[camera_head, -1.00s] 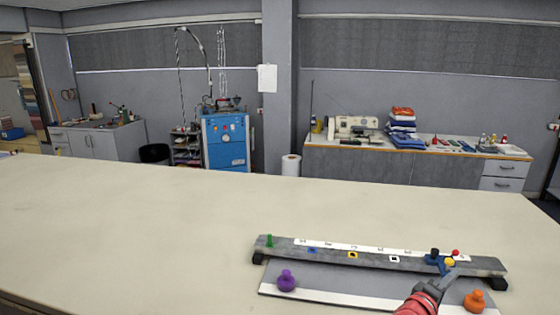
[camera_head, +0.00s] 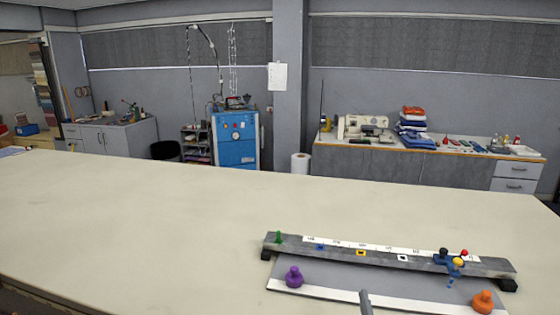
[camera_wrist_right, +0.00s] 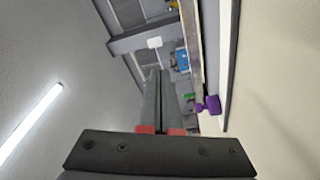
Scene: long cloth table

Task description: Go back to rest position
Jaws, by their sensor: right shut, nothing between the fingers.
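My right gripper (camera_head: 365,302) shows only as a grey fingertip at the bottom edge of the head view, in front of the board. In the right wrist view its two long dark fingers (camera_wrist_right: 158,98) lie together, shut and empty, with red parts at their bases. It is clear of the bar and the knobs. My left gripper is not in view.
On the cloth table (camera_head: 130,225), a grey bar (camera_head: 340,254) carries a green peg (camera_head: 278,237) and a cluster of blue, yellow, black and red pieces (camera_head: 455,260). A board below has purple (camera_head: 294,277) and orange (camera_head: 483,302) knobs. The table's left is clear.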

